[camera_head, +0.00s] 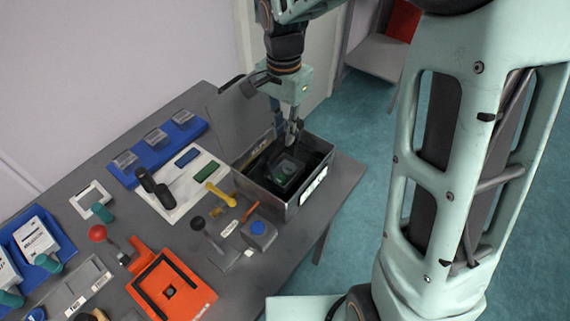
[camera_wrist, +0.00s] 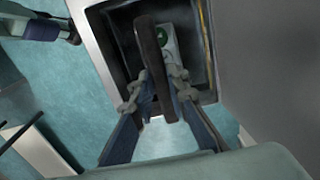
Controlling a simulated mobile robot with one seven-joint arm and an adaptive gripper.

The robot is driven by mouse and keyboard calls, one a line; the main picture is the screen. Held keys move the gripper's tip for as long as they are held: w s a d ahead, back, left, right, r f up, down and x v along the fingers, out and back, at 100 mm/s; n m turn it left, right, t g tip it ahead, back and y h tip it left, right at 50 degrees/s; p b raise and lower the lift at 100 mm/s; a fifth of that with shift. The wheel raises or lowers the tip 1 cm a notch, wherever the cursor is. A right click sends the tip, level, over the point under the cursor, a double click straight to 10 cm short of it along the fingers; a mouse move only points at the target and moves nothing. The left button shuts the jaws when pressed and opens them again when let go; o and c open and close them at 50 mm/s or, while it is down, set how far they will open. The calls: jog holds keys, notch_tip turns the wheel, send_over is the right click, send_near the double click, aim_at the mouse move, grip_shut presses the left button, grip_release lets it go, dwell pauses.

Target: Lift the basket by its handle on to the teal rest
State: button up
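The dark basket (camera_head: 285,174) sits inside an open metal box at the table's right end, with a small green patch showing in it. My gripper (camera_head: 293,138) points down over the basket. In the wrist view, the basket's dark handle (camera_wrist: 153,62) runs between the two fingers of my gripper (camera_wrist: 158,85). The fingers look parted, with narrow gaps beside the handle, so they seem to be around it rather than clamped on it. A teal rest cannot be made out with certainty; small teal cylinders (camera_head: 103,212) stand on the left of the table.
The metal box (camera_head: 265,197) has raised walls around the basket, and a raised lid (camera_head: 232,125) stands behind it. A yellow handle (camera_head: 221,195), a blue-button box (camera_head: 258,236), a white board (camera_head: 181,207) and an orange fixture (camera_head: 196,299) crowd the grey table to the left.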

jog(key=shift+r, duration=0.2)
grip_shut()
jog(key=shift+r+p, duration=1.05)
jog(key=shift+r, duration=0.3)
